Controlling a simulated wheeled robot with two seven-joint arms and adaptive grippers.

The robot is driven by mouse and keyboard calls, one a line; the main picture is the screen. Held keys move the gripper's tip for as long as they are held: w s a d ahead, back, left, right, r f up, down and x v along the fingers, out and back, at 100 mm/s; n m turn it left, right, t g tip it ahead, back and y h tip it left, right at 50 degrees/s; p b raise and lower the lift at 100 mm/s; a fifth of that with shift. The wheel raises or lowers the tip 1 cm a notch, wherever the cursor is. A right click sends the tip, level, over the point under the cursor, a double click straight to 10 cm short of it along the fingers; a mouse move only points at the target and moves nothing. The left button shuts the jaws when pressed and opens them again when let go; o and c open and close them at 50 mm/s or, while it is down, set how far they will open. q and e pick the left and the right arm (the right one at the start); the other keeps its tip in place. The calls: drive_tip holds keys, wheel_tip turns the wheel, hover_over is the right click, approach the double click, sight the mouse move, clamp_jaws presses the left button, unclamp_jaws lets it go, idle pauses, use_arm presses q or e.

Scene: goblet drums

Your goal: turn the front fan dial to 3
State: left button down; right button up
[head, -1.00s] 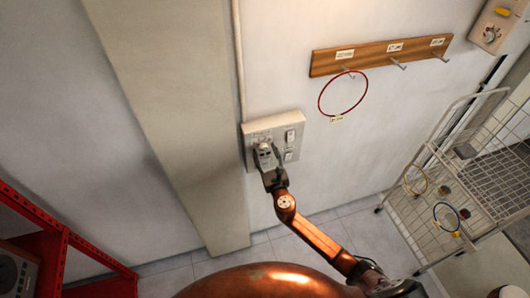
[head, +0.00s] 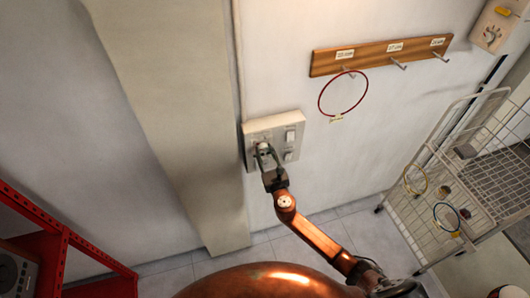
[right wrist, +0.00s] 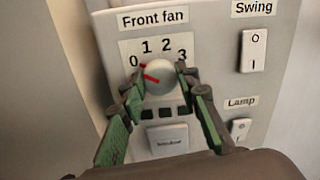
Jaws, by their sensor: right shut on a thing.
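The front fan dial (right wrist: 160,76) is a round pale knob with red marks on its left side, under the numbers 0, 1, 2 and 3. The red marks lie on the side toward 0; the exact setting is hard to tell. In the head view the dial (head: 263,146) is on the wall panel (head: 262,126), partly hidden by my gripper. My right gripper (head: 268,160) is shut on the dial; the right wrist view shows its fingers (right wrist: 161,86) on either side of the knob. My left gripper is out of view.
On the same panel are the Swing switch (right wrist: 254,51) and the Lamp switch (right wrist: 240,128). A wooden hook rail (head: 380,55) with a red ring (head: 321,102) hangs to the right. A wire cart (head: 440,190) stands right; a red shelf (head: 62,240) stands left.

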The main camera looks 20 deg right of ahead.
drive_tip(key=shift+m, duration=0.3)
drive_tip(key=m+b, duration=0.1)
drive_tip(key=m, duration=0.4)
drive_tip(key=shift+m+b, duration=0.35)
drive_tip(key=shift+m, duration=0.05)
drive_tip(key=m+b, duration=0.1)
drive_tip(key=m, duration=0.4)
drive_tip(key=shift+d, duration=0.15)
drive_tip(key=m, duration=0.6)
drive_tip(key=shift+y+b, duration=0.3)
drive_tip(key=m, duration=0.5)
drive_tip(key=shift+m, duration=0.3)
drive_tip(key=o, duration=1.2)
drive_tip(key=shift+d, duration=0.1)
drive_tip(key=shift+c, duration=0.2)
